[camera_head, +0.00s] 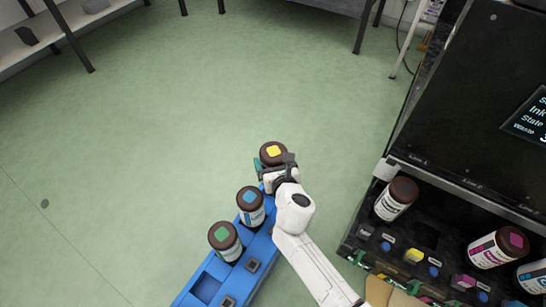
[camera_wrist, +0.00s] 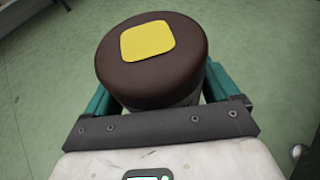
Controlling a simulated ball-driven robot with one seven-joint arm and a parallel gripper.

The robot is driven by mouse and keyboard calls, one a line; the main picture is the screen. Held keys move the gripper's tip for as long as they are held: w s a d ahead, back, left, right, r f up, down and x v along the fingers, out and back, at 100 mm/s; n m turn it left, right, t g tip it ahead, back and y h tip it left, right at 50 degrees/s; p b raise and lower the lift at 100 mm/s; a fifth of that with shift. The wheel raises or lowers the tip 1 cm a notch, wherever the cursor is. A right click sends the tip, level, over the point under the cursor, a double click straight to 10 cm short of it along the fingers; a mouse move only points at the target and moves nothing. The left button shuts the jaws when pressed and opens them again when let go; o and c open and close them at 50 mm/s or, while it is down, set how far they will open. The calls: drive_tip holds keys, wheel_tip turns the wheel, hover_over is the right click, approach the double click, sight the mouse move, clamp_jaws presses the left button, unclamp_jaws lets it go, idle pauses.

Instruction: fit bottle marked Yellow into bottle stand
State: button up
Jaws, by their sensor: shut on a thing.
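The bottle marked Yellow (camera_head: 273,153) has a dark brown cap with a yellow square on top. It is at the far end of the blue bottle stand (camera_head: 190,299) in the head view. The cap fills the upper middle of the wrist view (camera_wrist: 150,62). My gripper (camera_head: 273,167) is shut on this bottle, with a teal finger on each side below the cap. The bottle's lower part is hidden, so I cannot tell whether it is seated in the stand or held above it.
A blue-topped bottle (camera_head: 250,204) and a green-topped bottle (camera_head: 225,240) stand in the blue stand. A near square slot (camera_head: 206,288) is empty. At right, a black ink machine (camera_head: 480,90) holds several bottles, including a brown-capped one (camera_head: 396,199). Green floor lies open at left.

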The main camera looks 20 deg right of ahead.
drive_tip(key=shift+w+d+h, duration=0.15)
drive_tip(key=shift+w+d, duration=0.05)
drive_tip(key=shift+w, duration=0.35)
drive_tip(key=shift+w+d+h, duration=0.15)
drive_tip(key=shift+w+d, duration=0.05)
drive_tip(key=shift+w, duration=0.3)
wheel_tip(320, 180, down, 5)
drive_tip(key=b, duration=0.5)
idle(0.5)
drive_tip(key=shift+f+b, duration=0.8)
drive_tip(key=shift+f, duration=0.2)
drive_tip(key=shift+f+b, duration=0.7)
drive_tip(key=shift+b, duration=0.1)
drive_tip(key=shift+f, duration=0.15)
